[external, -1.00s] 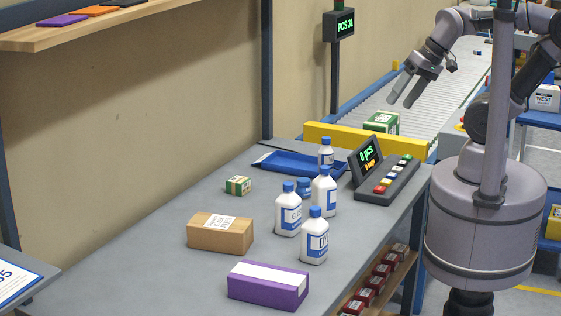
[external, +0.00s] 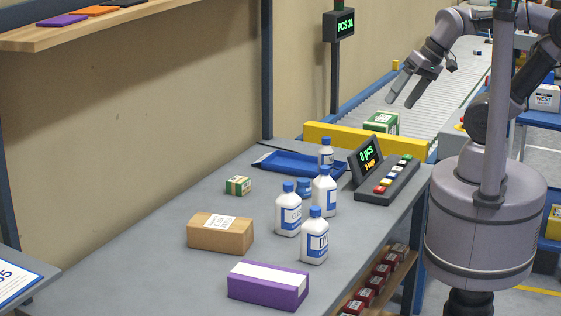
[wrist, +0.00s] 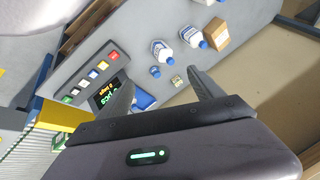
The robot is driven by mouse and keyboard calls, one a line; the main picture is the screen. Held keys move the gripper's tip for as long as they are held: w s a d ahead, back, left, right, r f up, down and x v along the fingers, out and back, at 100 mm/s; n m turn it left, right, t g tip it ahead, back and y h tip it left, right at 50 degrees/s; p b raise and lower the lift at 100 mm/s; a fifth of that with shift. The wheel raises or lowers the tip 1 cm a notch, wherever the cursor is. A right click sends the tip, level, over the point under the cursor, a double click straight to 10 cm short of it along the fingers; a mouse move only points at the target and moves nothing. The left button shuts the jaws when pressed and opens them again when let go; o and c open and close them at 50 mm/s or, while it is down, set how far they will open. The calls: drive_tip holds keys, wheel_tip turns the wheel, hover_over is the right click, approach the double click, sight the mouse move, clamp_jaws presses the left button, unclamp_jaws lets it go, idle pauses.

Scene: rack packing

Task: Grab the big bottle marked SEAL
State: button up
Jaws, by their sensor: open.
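Three big white bottles with blue caps and blue labels stand on the grey table: a left one (external: 288,215), a front one (external: 314,243) and a rear right one (external: 324,193). Their labels are too small to read surely, so I cannot tell which is marked SEAL. A smaller bottle (external: 325,155) stands behind them, and a short blue-capped one (external: 304,187) is partly hidden among them. My gripper (external: 400,103) is open and empty, high over the conveyor side, well apart from the bottles. In the wrist view, bottles (wrist: 162,51) lie beyond my open fingers (wrist: 163,84).
A cardboard box (external: 220,236), a purple box (external: 268,290) and a small green box (external: 238,186) sit on the table (external: 150,265). A blue tray (external: 288,164) and a button console (external: 388,180) stand at the far end. A yellow barrier (external: 365,140) edges the conveyor.

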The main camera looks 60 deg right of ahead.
drive_tip(key=m+g+h+p, duration=0.2)
drive_tip(key=m+g+p, duration=0.2)
drive_tip(key=g, duration=0.2)
hover_over(326, 166)
wheel_tip(326, 166, down, 10)
drive_tip(key=r, duration=0.1)
wheel_tip(326, 166, down, 13)
drive_tip(key=b, duration=0.5)
drive_tip(key=shift+a+r, duration=0.1)
wheel_tip(326, 166, down, 6)
drive_tip(key=b, duration=0.3)
drive_tip(key=shift+w+a+r, duration=0.1)
drive_tip(key=shift+r, duration=0.15)
clamp_jaws()
